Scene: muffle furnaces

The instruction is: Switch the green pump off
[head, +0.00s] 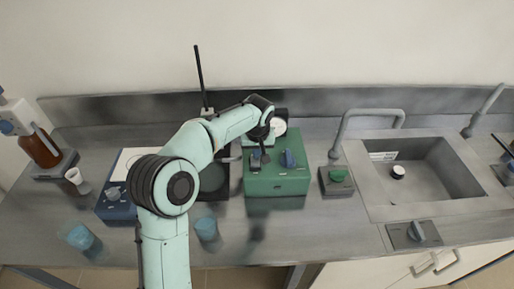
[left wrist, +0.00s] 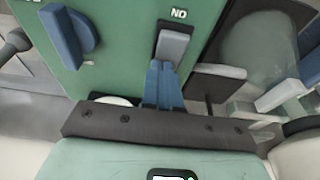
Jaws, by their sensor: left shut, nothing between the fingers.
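The green pump (head: 276,184) is a box on the steel bench. It has a blue knob (head: 288,159) and a dark-framed switch on its face. In the left wrist view the switch is a grey rocker (left wrist: 174,44) in a black frame, beside white letters that look like an upside-down "ON". The blue knob (left wrist: 68,30) is left of it there. My left gripper (left wrist: 162,70) is shut and empty, its blue fingertips at the rocker's lower end in the picture. I cannot tell whether they touch it. My right gripper is not in view.
A round gauge (head: 278,127) is at the pump's back. A sink (head: 440,165) and a grey box with a green knob (head: 337,175) are to the right. A blue box (head: 117,212) and blue cups (head: 207,229) are left.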

